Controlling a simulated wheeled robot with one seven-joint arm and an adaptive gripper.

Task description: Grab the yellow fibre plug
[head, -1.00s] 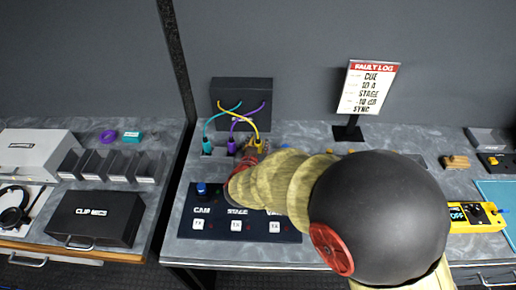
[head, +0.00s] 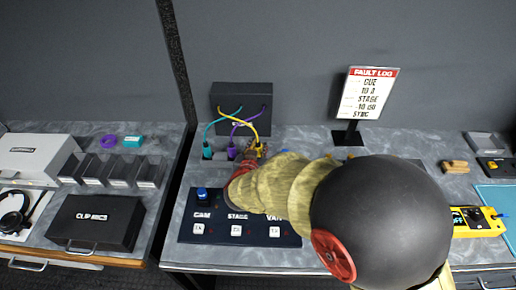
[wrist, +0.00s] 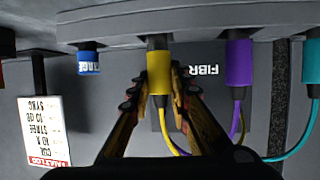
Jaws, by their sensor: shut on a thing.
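The yellow fibre plug (wrist: 159,72) is in the middle of the wrist view, between the two fingers of my gripper (wrist: 160,88). My gripper is shut on it, with one finger on each side. Its yellow cable (wrist: 168,138) runs off to the fibre box. In the head view the plug (head: 259,147) is small and partly hidden by my gripper (head: 254,155), at the back of the bench. A purple plug (wrist: 239,65) and a teal plug (wrist: 312,68) are beside it. Whether the plug's end is still seated is hard to tell.
The dark fibre box (head: 241,100) stands behind the plugs. A panel labelled CAM, STAGE and VAN (head: 240,237) lies in front, with a blue plug (head: 202,194) at its left. The fault log sign (head: 368,92) stands at the right. The black case (head: 95,221) is on the left bench.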

